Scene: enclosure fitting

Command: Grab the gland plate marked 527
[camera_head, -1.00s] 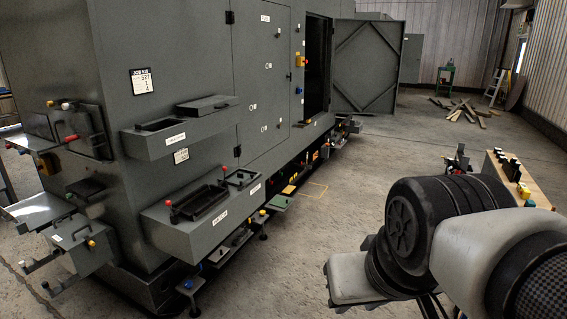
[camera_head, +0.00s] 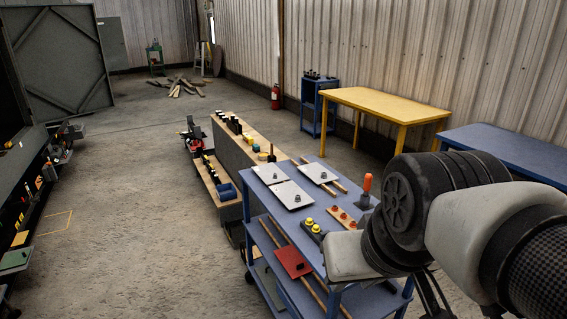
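Three pale flat plates with dark knobs lie on the top of a blue cart (camera_head: 262,188): a back left plate (camera_head: 266,177), a front plate (camera_head: 287,200) and a right plate (camera_head: 313,176). A red plate (camera_head: 285,256) with a dark knob lies on the cart's lower shelf, over wooden rails. No number 527 can be read on any plate, so I cannot tell which one is the gland plate named. My arm fills the right side and hides part of the cart. My gripper's fingers cannot be made out in this view.
An orange-handled tool (camera_head: 367,184) and yellow-knobbed parts (camera_head: 312,226) share the cart top. A wooden-topped bench (camera_head: 243,137) stands behind it. A yellow table (camera_head: 385,101) and blue table (camera_head: 520,150) line the right wall. Open floor (camera_head: 130,215) lies left, before the dark enclosure.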

